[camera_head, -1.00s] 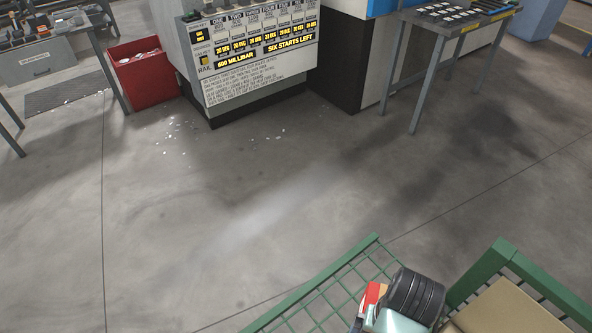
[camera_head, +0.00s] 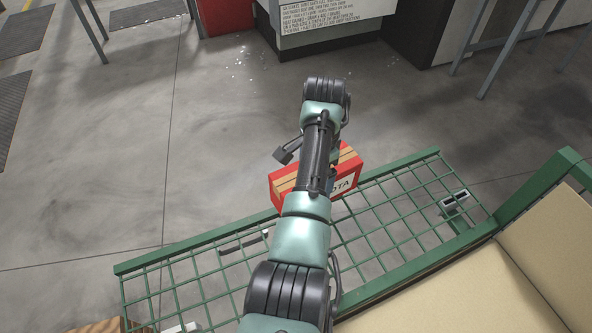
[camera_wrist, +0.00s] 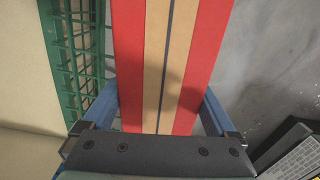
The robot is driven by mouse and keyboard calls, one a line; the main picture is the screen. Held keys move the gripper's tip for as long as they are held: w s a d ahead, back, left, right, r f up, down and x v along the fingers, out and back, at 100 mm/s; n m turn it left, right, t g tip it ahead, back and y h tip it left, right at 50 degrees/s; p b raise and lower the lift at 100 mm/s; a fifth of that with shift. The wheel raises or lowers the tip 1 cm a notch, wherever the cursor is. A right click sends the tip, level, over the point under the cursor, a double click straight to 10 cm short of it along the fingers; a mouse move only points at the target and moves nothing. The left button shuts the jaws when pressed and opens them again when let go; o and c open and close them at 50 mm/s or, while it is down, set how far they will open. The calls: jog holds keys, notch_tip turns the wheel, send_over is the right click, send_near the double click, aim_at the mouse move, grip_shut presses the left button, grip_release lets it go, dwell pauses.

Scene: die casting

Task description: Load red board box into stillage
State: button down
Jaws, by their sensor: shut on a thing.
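The red board box (camera_head: 352,165), with tan stripes and partly legible lettering on its side, is held in front of my arm in the head view. It hangs over the upper edge of the green mesh panel of the stillage (camera_head: 400,215). In the wrist view the box (camera_wrist: 185,60) runs between the two blue fingers of my gripper (camera_wrist: 160,100), which is shut on it. My arm hides the middle of the box and my gripper in the head view. Whether the box touches the mesh cannot be told. The stillage's green mesh also shows in the wrist view (camera_wrist: 80,50).
Large tan boards or boxes (camera_head: 545,255) fill the right of the stillage, beside a thick green frame bar (camera_head: 535,205). A machine with a printed panel (camera_head: 330,20) and a red bin (camera_head: 222,17) stand at the back. The floor (camera_head: 230,130) between is mostly clear.

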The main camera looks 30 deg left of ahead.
jog(key=shift+m, duration=0.7)
jog(key=a+p, duration=0.1)
jog(key=a+r, duration=0.1)
jog(key=s+a+p, duration=0.1)
jog(key=shift+a+r+p, duration=0.3)
jog(key=shift+p, duration=0.05)
jog(key=s+d+p, duration=0.1)
jog(key=p, duration=0.1)
jog(key=s+d+p, duration=0.1)
jog(key=d+p, duration=0.1)
jog(key=s+d+p, duration=0.6)
jog(key=s+d, duration=0.4)
jog(key=d, duration=0.5)
jog(key=s+d+p, duration=0.6)
jog(key=s+d, duration=0.4)
jog(key=d, duration=0.5)
jog(key=f+b, duration=0.2)
jog(key=f, duration=0.1)
jog(key=f+b, duration=0.2)
jog(key=f, duration=0.1)
jog(key=f+b, duration=0.2)
jog(key=f, duration=0.2)
jog(key=shift+a, duration=0.3)
jog(key=shift+f+b, duration=0.75)
jog(key=shift+f, duration=0.4)
jog(key=shift+f+b, duration=0.35)
jog(key=shift+f, duration=0.2)
